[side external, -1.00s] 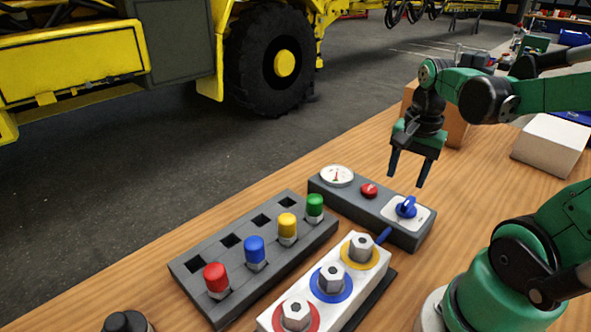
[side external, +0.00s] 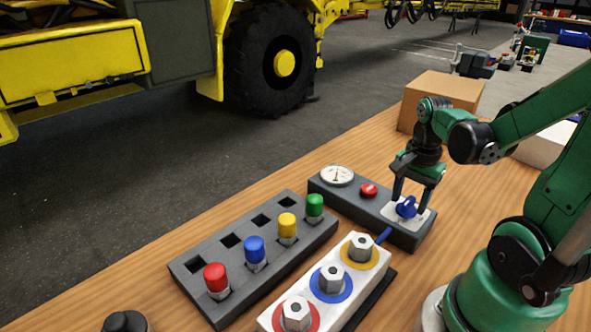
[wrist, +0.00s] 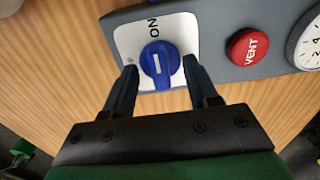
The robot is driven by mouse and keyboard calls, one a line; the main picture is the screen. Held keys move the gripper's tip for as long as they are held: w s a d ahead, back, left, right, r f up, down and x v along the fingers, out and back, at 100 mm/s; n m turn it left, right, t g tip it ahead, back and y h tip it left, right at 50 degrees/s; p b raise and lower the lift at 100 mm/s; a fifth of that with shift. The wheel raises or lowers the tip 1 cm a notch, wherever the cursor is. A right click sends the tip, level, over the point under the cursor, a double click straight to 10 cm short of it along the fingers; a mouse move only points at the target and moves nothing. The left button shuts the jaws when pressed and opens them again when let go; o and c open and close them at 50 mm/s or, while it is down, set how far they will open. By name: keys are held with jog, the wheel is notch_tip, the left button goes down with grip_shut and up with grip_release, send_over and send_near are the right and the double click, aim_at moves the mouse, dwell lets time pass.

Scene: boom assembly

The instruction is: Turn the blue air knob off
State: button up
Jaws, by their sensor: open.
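The blue air knob (side external: 406,207) sits on a white plate at the right end of the grey control box (side external: 356,201). In the wrist view the knob (wrist: 159,62) has a white mark on its handle, and the word ON shows on the plate (wrist: 129,37) above it; another marking at the left is too small to read. My gripper (side external: 410,207) is lowered over the knob, fingers pointing down. In the wrist view my gripper (wrist: 160,78) is open, with one finger on each side of the knob; I cannot tell whether either touches it.
A red VENT button (wrist: 248,46) and a white gauge (side external: 337,175) are on the same box. A grey block with coloured plugs (side external: 252,245) and a white block with hex fittings (side external: 330,284) stand nearby. A cardboard box (side external: 441,98) is behind my gripper.

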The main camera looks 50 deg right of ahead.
grip_shut()
jog(key=shift+n, duration=0.3)
jog(key=n, duration=0.3)
jog(key=shift+n, duration=0.3)
jog(key=n, duration=0.4)
jog(key=shift+n, duration=0.3)
jog(key=n, duration=0.4)
jog(key=shift+n, duration=2.5)
